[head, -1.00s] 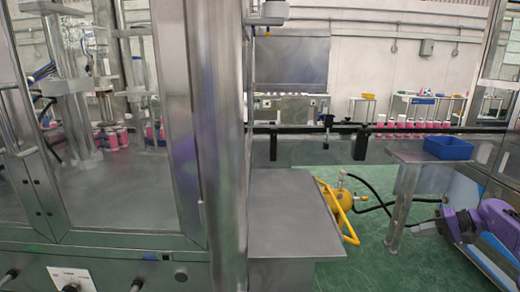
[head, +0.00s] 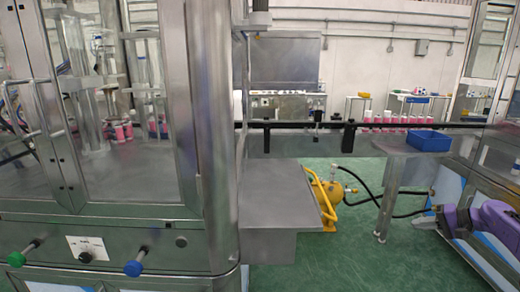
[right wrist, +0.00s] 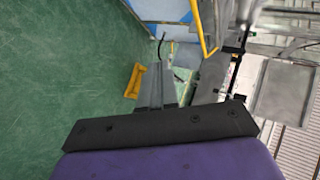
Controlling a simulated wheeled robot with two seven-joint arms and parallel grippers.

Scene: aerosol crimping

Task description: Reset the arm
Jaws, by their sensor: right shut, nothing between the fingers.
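My right arm, purple, comes in at the lower right of the head view. In the right wrist view the black gripper mount and purple wrist fill the bottom, with green floor beyond. My left gripper is not in view.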

